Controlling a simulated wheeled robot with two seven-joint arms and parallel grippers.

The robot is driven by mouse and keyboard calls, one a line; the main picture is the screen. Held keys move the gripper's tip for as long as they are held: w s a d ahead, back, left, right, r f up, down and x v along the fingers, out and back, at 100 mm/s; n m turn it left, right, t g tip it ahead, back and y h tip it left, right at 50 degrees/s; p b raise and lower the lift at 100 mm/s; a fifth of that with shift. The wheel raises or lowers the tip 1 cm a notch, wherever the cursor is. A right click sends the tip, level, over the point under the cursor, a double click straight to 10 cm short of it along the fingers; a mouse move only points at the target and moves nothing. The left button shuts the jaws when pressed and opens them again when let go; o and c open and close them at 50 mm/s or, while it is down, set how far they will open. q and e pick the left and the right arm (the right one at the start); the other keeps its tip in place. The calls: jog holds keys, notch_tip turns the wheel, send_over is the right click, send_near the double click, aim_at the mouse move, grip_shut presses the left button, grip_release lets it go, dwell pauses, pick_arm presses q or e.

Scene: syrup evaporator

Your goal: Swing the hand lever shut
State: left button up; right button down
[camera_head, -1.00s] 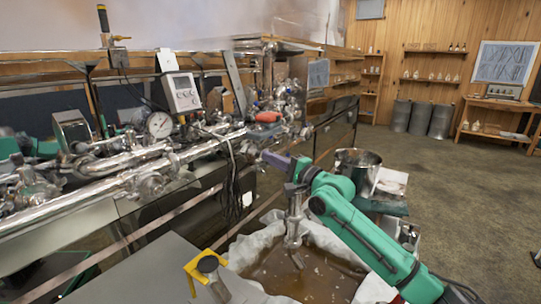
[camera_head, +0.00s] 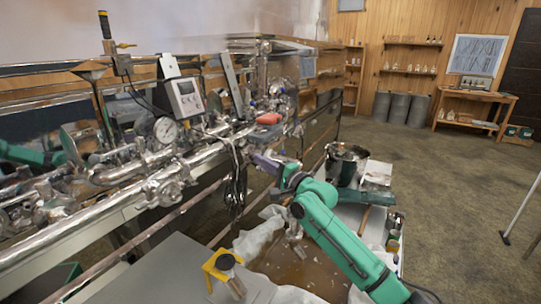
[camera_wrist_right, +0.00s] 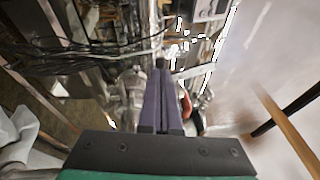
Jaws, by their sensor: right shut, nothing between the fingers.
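A red hand grip (camera_head: 269,118), which looks like the hand lever's, lies along the metal pipework at the middle of the head view. Part of something red also shows in the right wrist view (camera_wrist_right: 186,108), just right of my fingers. My right gripper (camera_head: 256,156) is below and slightly left of the red grip, beside the pipes and hanging cables. Its purple-grey fingers are together and empty in the right wrist view (camera_wrist_right: 162,66). I cannot tell whether they touch the lever. My left arm shows in green at the left edge; its gripper is hidden behind the pipework.
A pressure gauge (camera_head: 166,131) and a grey digital meter (camera_head: 185,99) stand on the pipes. Dark cables (camera_head: 236,180) hang left of my right gripper. Below is a lined tub of brown liquid (camera_head: 300,272); a steel pot (camera_head: 346,165) stands right. Floor at right is open.

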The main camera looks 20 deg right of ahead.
jog(key=shift+w+a+r, duration=0.1)
jog(key=shift+a, duration=0.65)
jog(key=shift+w+a+p, duration=0.15)
jog(key=shift+a+p, duration=0.15)
jog(key=shift+p, duration=0.05)
pick_arm(q)
jog(key=shift+d+r+p, duration=0.2)
jog(key=shift+r+p, duration=0.1)
jog(key=shift+r, duration=0.6)
pick_arm(e)
jog(key=shift+w+a, duration=0.3)
jog(key=shift+a, duration=0.25)
jog(key=shift+w+a, duration=0.3)
jog(key=shift+a, duration=0.2)
pick_arm(q)
jog(key=shift+a, duration=0.15)
jog(key=shift+s, duration=0.1)
pick_arm(e)
jog(key=shift+f, duration=0.2)
